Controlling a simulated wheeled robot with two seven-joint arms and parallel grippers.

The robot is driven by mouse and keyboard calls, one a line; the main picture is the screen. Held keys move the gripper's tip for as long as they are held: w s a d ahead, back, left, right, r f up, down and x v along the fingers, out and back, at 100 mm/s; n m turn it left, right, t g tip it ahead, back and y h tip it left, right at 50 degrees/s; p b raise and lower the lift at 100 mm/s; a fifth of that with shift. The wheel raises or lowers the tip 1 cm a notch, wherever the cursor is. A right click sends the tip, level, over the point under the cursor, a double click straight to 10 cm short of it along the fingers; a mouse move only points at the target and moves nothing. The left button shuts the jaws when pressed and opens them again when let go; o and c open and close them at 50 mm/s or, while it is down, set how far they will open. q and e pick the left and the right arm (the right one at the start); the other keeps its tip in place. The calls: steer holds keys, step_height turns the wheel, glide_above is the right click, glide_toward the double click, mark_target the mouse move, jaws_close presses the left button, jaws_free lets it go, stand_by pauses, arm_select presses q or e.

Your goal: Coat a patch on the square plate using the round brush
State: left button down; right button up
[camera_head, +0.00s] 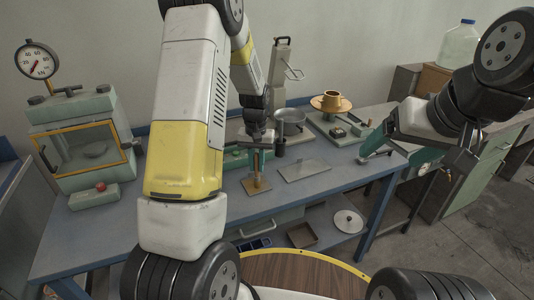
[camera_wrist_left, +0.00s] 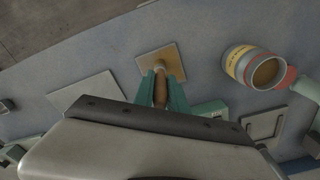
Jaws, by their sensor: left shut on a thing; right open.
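My left gripper (camera_head: 258,151) is shut on the brown handle of the round brush (camera_head: 257,166), which points down over a small tan square plate (camera_head: 262,188). In the left wrist view the gripper (camera_wrist_left: 161,82) has its teal fingers either side of the brush handle (camera_wrist_left: 160,92), with the tan plate (camera_wrist_left: 148,64) just beyond. The brush tip is hidden, so contact cannot be told. A larger flat grey plate (camera_head: 303,170) lies beside it; it also shows in the left wrist view (camera_wrist_left: 82,92). My right gripper (camera_head: 384,156) is open and empty near the bench's right end.
A labelled tin (camera_wrist_left: 238,62) with brown contents stands near the tan plate in the left wrist view. A glass-fronted cabinet (camera_head: 92,150) with a gauge stands at the left. A brass-coloured piece (camera_head: 330,102) and a grey pan (camera_head: 289,116) stand behind. The front right bench top is clear.

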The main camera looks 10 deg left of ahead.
arm_select(q)
step_height(320, 180, up, 2)
steer(key=shift+w+d+r, duration=0.1)
steer(key=shift+r, duration=2.9)
